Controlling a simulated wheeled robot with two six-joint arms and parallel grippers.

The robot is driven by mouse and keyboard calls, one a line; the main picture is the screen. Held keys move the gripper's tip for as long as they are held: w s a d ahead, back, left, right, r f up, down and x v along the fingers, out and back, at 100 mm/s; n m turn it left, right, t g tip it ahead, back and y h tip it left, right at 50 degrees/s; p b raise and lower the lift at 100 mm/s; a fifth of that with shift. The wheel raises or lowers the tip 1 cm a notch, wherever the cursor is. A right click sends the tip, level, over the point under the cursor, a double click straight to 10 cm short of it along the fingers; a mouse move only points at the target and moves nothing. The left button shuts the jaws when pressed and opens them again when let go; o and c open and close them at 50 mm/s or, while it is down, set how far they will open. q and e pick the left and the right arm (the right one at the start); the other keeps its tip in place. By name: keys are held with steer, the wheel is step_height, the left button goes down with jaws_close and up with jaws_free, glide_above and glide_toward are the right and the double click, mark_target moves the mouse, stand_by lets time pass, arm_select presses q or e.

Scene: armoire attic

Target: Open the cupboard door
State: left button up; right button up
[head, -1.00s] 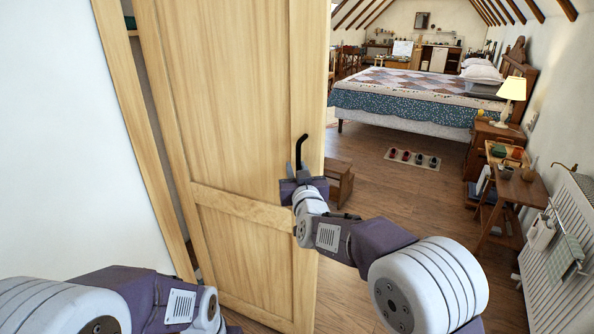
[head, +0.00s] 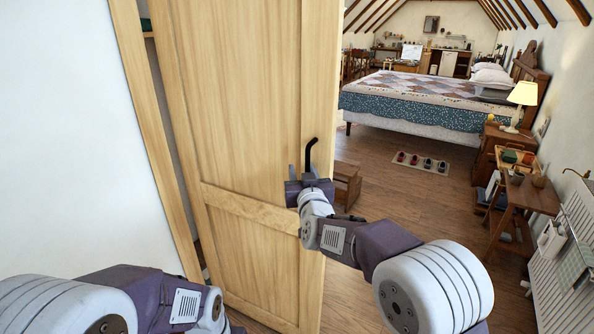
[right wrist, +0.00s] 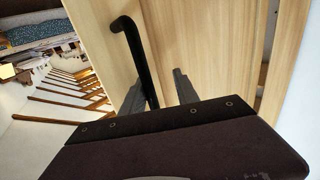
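The cupboard door (head: 250,100) is a pale wooden panel standing ajar, with a dark gap between it and the wooden frame (head: 150,130) on its left. Its black bent handle (head: 311,152) is near the door's right edge, and the handle also shows in the right wrist view (right wrist: 133,45). My right gripper (head: 304,172) is at the handle's lower part, fingers apart. In the right wrist view the handle's bar runs down between the two fingers (right wrist: 158,90), nearer the left one; I cannot tell whether they touch. My left arm is low at the left, its gripper out of view.
A white wall (head: 60,130) fills the left side. A small wooden step (head: 346,185) stands just behind the door's right edge. Open wooden floor (head: 420,200) lies to the right, with a bed (head: 420,95), side tables and a radiator (head: 570,240) beyond.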

steer(key=a+v, duration=0.1)
steer(key=v, duration=0.6)
steer(key=shift+s, duration=0.6)
